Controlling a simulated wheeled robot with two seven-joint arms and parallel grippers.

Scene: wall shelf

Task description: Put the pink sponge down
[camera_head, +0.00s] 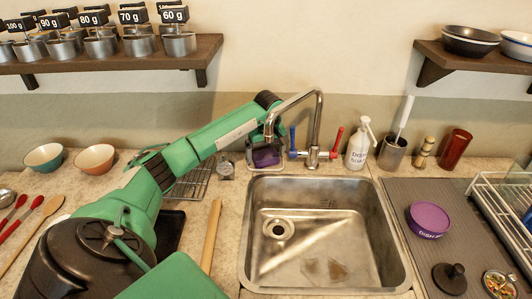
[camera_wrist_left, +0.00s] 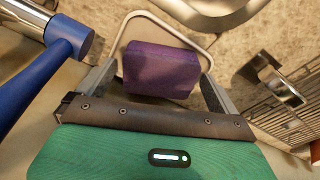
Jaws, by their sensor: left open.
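The sponge (camera_head: 265,157) looks purple rather than pink. It sits in a small wire holder behind the sink, left of the tap. In the left wrist view the sponge (camera_wrist_left: 161,70) lies within the holder's light wire frame (camera_wrist_left: 203,45). My left gripper (camera_head: 264,141) reaches over from the left and points down at the sponge. In the left wrist view my left gripper (camera_wrist_left: 157,77) is open, with one finger on each side of the sponge and a gap showing. The sponge's underside is hidden. My right gripper is not in view.
The tap (camera_head: 318,118) with blue and red handles stands close beside my left gripper. The steel sink (camera_head: 325,240) is in front. A wire rack (camera_head: 190,184) and small metal item (camera_head: 226,168) are to the left. A soap bottle (camera_head: 358,148) stands right of the tap.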

